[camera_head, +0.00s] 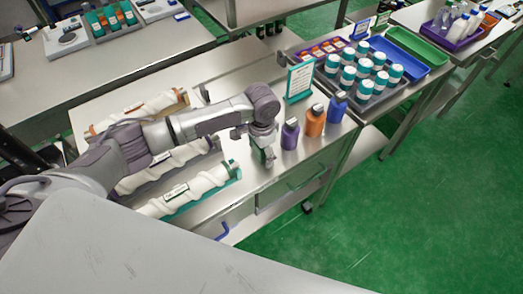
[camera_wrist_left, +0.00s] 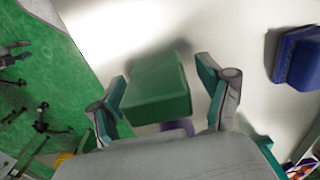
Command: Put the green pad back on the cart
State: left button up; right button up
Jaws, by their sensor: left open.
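The green pad (camera_wrist_left: 157,88) is a dark green block in the left wrist view, over the cart's pale top (camera_wrist_left: 225,35). My left gripper (camera_wrist_left: 168,92) is open, with one finger on each side of the pad. I cannot tell whether the fingers touch it, or whether the pad rests on the top. In the head view my left gripper (camera_head: 264,160) points down at the cart top (camera_head: 240,185), near its front edge, left of the purple bottle. The pad is mostly hidden by the gripper there. My right gripper is not in view.
Purple (camera_head: 290,134), orange (camera_head: 315,120) and blue (camera_head: 338,106) bottles stand right of the gripper, before a green-framed sign (camera_head: 299,82). White wrapped rolls (camera_head: 185,190) lie to the left. Green floor (camera_head: 400,200) lies beyond the edge.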

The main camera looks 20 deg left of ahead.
pick_arm(q)
notch_tip(320, 180, up, 11)
jog(key=shift+r+b, duration=0.1)
jog(key=shift+b, duration=0.95)
jog(key=shift+r, duration=0.4)
